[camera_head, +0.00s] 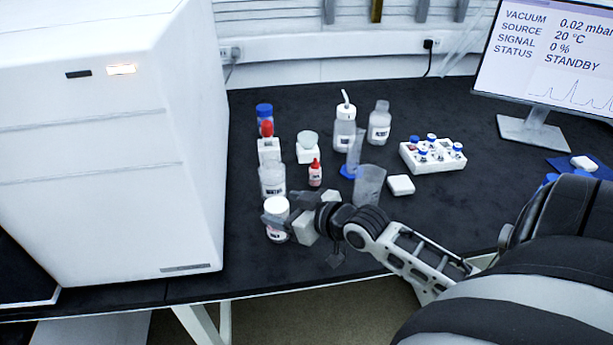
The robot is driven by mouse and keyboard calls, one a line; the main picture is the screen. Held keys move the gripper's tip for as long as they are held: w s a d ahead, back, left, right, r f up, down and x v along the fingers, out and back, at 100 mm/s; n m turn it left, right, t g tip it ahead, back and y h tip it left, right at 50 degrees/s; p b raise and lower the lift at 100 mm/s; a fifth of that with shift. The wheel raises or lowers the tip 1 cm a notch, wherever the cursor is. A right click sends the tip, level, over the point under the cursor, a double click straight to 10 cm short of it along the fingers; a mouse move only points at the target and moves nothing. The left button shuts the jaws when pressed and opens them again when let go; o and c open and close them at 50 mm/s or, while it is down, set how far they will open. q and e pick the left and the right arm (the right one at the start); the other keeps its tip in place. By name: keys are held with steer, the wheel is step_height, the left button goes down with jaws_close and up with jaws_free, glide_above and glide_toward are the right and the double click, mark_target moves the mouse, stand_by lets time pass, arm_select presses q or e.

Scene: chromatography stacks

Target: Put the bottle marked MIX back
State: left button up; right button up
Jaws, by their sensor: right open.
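A white-capped bottle (277,206) with a dark-printed label stands near the front edge of the black bench, beside the big white instrument. The label is too small to read with certainty, so I cannot confirm that it says MIX. My right gripper (285,221) is at this bottle, its jaws open. A grey finger part shows on each side of the bottle, and the gripper hides part of its right side. Whether the fingers touch it I cannot tell. My left gripper is not in view.
A clear labelled beaker (272,180) stands just behind the bottle. A red dropper bottle (315,173), a clear beaker (369,186), a wash bottle (344,132) and a white vial rack (433,157) stand further back. The white instrument (120,150) bounds the left. The bench's right middle is clear.

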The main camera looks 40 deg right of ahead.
steer(key=v, duration=0.7)
steer(key=shift+s, duration=0.25)
steer(key=shift+r, duration=0.1)
steer(key=s+a+f+g+h, duration=0.2)
steer(key=s+a+f+g, duration=0.4)
steer(key=s+a+g, duration=0.6)
steer(key=w+a+f+t+y, duration=0.2)
steer(key=w+a+f+t, duration=0.2)
steer(key=f+t, duration=0.4)
steer(key=shift+a+n+t+y, duration=0.3)
steer(key=shift+a+t, duration=0.05)
steer(key=shift+t, duration=0.15)
stand_by(0.5)
